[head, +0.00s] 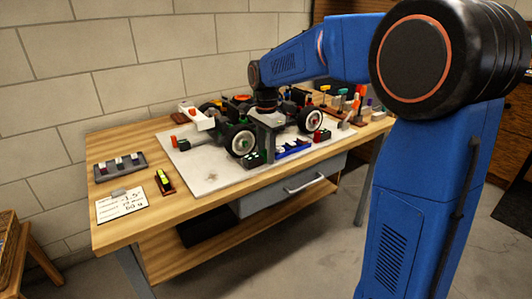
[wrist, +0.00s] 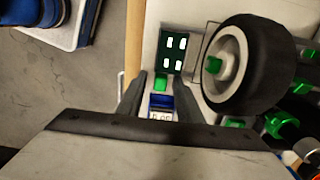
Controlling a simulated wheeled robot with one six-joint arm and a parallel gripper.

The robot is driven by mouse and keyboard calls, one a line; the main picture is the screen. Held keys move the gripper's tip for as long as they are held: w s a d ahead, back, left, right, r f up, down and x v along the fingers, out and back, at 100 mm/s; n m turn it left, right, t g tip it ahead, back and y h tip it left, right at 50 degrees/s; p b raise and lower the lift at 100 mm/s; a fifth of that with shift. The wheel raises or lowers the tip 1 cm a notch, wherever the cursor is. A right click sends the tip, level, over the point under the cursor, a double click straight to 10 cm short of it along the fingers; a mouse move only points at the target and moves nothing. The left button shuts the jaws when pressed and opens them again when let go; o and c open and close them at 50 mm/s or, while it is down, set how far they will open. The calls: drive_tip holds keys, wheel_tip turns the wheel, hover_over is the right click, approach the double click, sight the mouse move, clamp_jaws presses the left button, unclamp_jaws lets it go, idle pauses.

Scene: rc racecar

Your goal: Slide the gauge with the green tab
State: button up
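A gauge (wrist: 160,102) with a blue body and a green tab (wrist: 162,82) shows in the wrist view, beside the car's wheel (wrist: 245,65). My gripper (wrist: 161,82) is open, with one finger on each side of the tab and blue body. I cannot tell whether either finger touches them. In the head view my gripper (head: 267,140) points down at the near side of the car, by the front wheel (head: 240,141). It hides part of the gauge area there. A blue piece (head: 292,148) shows just right of it.
A dark block with white squares (wrist: 174,50) lies beyond the tab, close to the wheel. The car stands on a white board (head: 205,175) on the wooden table (head: 150,222). A grey holder (head: 120,166), a written card (head: 122,204) and a small yellow-topped tool (head: 164,181) lie left.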

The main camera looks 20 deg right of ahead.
drive_tip(key=shift+f, duration=0.1)
clamp_jaws()
drive_tip(key=shift+w+a, duration=0.25)
drive_tip(key=shift+w, duration=0.55)
drive_tip(key=shift+w+a, duration=0.25)
drive_tip(key=shift+w, duration=0.55)
